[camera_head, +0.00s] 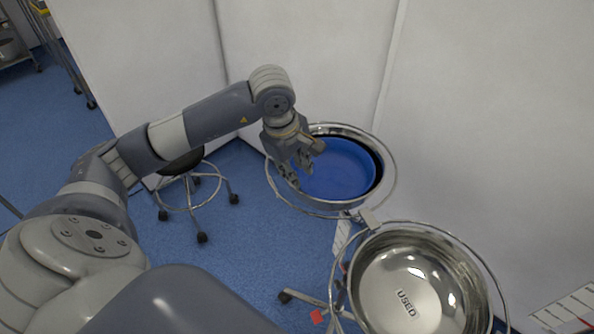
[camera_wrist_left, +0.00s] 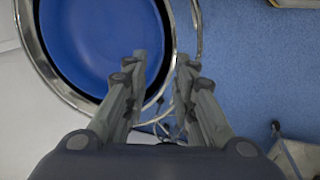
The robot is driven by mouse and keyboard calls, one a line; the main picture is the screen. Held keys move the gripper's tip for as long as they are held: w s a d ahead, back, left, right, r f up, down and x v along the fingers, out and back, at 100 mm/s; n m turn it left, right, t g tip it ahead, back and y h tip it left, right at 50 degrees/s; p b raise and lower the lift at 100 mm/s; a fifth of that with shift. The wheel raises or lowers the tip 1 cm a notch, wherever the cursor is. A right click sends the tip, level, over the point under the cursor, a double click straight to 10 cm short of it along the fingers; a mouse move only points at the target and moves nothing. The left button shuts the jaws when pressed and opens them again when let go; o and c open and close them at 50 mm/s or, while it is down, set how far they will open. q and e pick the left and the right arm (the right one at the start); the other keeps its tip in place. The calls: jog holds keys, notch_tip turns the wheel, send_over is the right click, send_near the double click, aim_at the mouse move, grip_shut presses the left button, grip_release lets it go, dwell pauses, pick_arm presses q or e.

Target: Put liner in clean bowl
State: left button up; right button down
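A round metal bowl (camera_head: 364,131) in a ring stand holds a blue liner (camera_head: 345,172), which lies inside it below the rim. My left gripper (camera_head: 301,176) is at the left side of this bowl, fingers pointing down. In the left wrist view the gripper (camera_wrist_left: 161,60) is open and empty. One finger shows over the blue liner (camera_wrist_left: 95,38), the other outside the metal rim (camera_wrist_left: 60,88); their height above the rim is hard to tell. My right gripper is in neither view.
A second metal bowl (camera_head: 392,283), empty and marked USED, stands in a ring at the lower right. A wheeled stool (camera_head: 188,203) stands left of the bowls, partly behind my left arm. White walls (camera_head: 305,55) close off the back. Blue floor is free between stool and bowls.

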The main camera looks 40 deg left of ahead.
pick_arm(q)
jog(key=v, duration=1)
jog(key=shift+r, duration=0.15)
jog(key=shift+s, duration=0.1)
